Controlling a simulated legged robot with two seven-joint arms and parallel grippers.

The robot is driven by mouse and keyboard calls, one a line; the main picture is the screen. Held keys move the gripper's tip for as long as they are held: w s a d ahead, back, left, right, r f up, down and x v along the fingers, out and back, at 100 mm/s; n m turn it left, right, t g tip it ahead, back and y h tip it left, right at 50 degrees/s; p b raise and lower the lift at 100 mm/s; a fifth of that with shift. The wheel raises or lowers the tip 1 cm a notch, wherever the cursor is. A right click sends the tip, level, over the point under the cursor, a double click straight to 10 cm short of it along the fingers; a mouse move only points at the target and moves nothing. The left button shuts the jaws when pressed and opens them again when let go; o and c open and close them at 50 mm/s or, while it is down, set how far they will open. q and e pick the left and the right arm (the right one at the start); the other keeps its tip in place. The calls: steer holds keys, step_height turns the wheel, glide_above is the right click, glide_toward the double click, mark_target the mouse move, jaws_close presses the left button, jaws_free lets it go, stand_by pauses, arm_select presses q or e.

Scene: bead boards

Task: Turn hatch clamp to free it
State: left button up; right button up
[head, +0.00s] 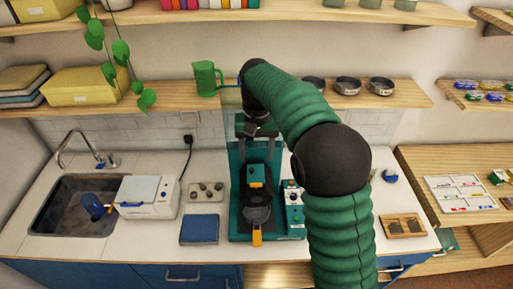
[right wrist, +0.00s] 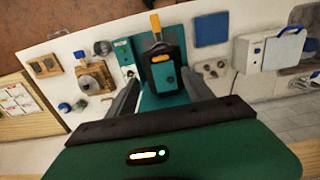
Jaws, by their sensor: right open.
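A teal machine (head: 240,218) stands on the counter, with a dark round part (head: 257,214) at its middle. An orange handle (head: 257,238), which looks like the hatch clamp's lever, points to the machine's front. In the right wrist view the orange handle (right wrist: 155,24) sticks up beyond a black and teal block (right wrist: 163,72). My right gripper (head: 257,153) is over the back of the machine, behind the block's teal top (head: 256,174). In its wrist view its open fingers (right wrist: 160,80) are apart on either side of the block, with nothing held. My left gripper is not in view.
A teal control box (head: 292,210) adjoins the machine on the right. A blue pad (head: 200,229), a tray of knobs (head: 206,191) and a white appliance (head: 147,197) are to the left. A wooden tray (head: 403,226) lies to the right. A shelf (head: 415,95) runs behind.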

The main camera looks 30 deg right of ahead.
step_height(320, 180, up, 4)
steer(key=shift+w, duration=0.1)
stand_by(0.4)
steer(key=s+a+f+n+t+b, duration=0.1)
steer(key=s+a+f+b, duration=0.3)
steer(key=f, duration=0.6)
steer(key=s+a+f+n+b, duration=0.3)
steer(key=s+f, duration=0.4)
steer(key=f, duration=0.3)
steer(key=s+a+f+n+t+b, duration=0.1)
steer(key=s+a+f+b, duration=0.4)
steer(key=f, duration=0.5)
steer(key=shift+s+f+n+t, duration=0.3)
steer(key=shift+f+n, duration=0.05)
steer(key=shift+n, duration=0.25)
steer(key=shift+a, duration=0.1)
